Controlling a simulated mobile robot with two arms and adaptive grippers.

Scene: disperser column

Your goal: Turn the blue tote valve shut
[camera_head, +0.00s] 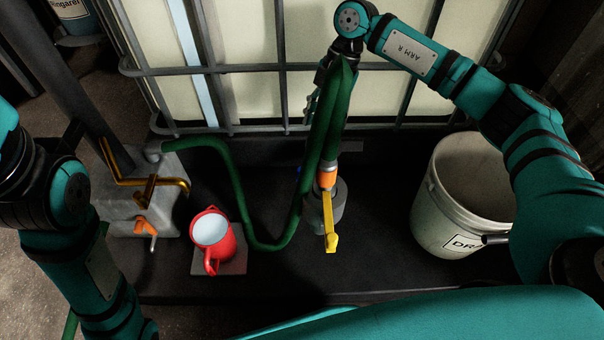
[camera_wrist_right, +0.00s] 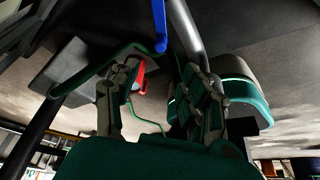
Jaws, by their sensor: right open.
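The blue valve lever (camera_wrist_right: 159,26) shows in the right wrist view as an upright blue bar at the top. It is beyond and roughly between my fingertips, with no contact visible. In the head view only a small blue bit (camera_head: 300,168) shows, low in front of the caged tote (camera_head: 240,98); the rest is hidden behind the green hose. My right gripper (camera_wrist_right: 160,70) is open and empty, fingers spread. In the head view it (camera_head: 314,98) hangs by the tote cage, partly behind the hose. My left arm shows at the left, but its gripper is out of view.
A green hose (camera_head: 236,180) loops across the dark tray. A red jug (camera_head: 212,240), a yellow lever (camera_head: 330,230) with an orange collar, and a white drum (camera_head: 440,205) stand around it. Brass pipes (camera_head: 145,182) sit on a grey block at left. The tray between lever and drum is clear.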

